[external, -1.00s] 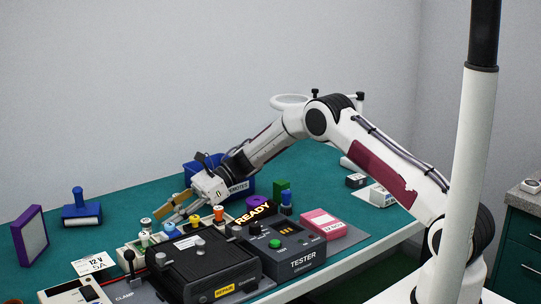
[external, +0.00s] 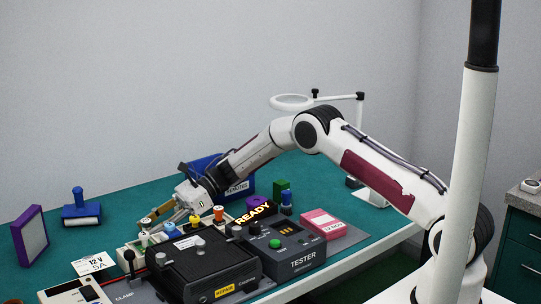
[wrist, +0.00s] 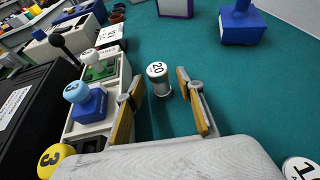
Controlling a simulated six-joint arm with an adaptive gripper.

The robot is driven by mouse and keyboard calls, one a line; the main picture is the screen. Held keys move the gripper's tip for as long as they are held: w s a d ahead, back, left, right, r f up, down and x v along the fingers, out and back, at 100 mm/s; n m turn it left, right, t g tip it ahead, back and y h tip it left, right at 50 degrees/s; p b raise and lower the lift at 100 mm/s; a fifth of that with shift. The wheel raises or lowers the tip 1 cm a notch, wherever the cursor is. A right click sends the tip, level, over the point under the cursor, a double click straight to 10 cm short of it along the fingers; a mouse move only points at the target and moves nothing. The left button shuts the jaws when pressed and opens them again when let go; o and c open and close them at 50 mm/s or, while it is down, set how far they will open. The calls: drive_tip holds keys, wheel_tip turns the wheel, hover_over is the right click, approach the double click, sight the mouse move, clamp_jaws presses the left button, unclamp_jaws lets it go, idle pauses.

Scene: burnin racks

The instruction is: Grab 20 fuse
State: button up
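The fuse marked 20 (wrist: 157,78) is a short cylinder with a white cap and a clear or metallic body. In the wrist view it stands upright on the green mat, between and slightly beyond the fingertips. My gripper (wrist: 166,92) is open, with an orange-padded finger on each side of the fuse. No contact with either finger shows.
A tray (wrist: 68,145) with blue (wrist: 88,102), green and yellow pieces stands close to the left finger. A white-capped piece marked 1 (wrist: 300,169) is at the lower right. A blue stamp-like object (wrist: 241,26) stands farther off.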

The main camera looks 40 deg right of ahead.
clamp_jaws()
wheel_tip(320, 180, up, 10)
idle(1.0)
idle(0.4)
